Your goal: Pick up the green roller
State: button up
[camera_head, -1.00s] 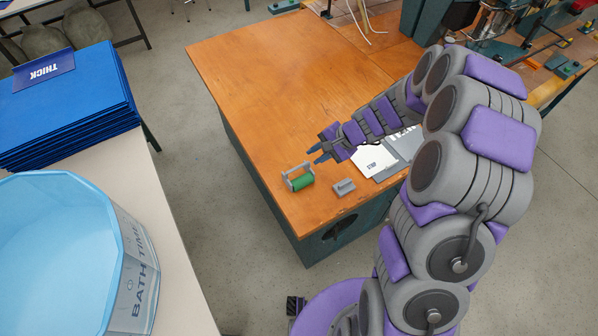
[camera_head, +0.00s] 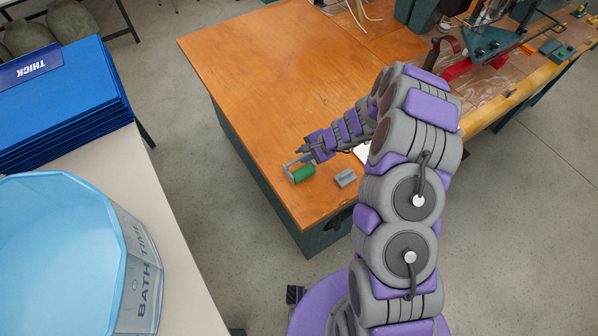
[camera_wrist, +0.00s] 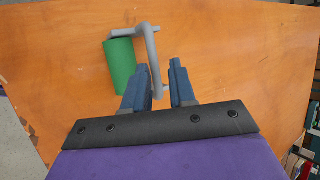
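The green roller (camera_head: 303,174) lies near the front left corner of the orange wooden table, with a grey frame and handle (camera_head: 290,165) attached. In the wrist view the green cylinder (camera_wrist: 120,66) is left of my fingers, and its grey handle (camera_wrist: 153,62) runs down into the gap between them. My gripper (camera_wrist: 160,78) is open, with a blue finger on each side of the handle. I cannot tell whether either finger touches it. In the head view my gripper (camera_head: 303,150) is just behind the roller, reaching in from the right.
A small grey block (camera_head: 345,177) lies on the table (camera_head: 250,75) right of the roller. A white sheet (camera_head: 362,152) is partly hidden behind my arm. A white table at left bears blue mats (camera_head: 70,105) and a light blue tub (camera_head: 60,250). The table's left and back area is clear.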

aim_at(300, 159)
jog(key=shift+a+f, duration=0.2)
jog(key=shift+f, duration=0.25)
jog(key=shift+d+f, duration=0.2)
jog(key=shift+f, duration=0.1)
jog(key=b+x, duration=0.1)
jog(key=x, duration=0.3)
jog(key=shift+s+a+f, duration=0.1)
jog(key=shift+a+f, duration=0.2)
jog(key=shift+a, duration=0.35)
jog(key=shift+d, duration=0.55)
grip_shut()
jog(key=shift+a, duration=0.2)
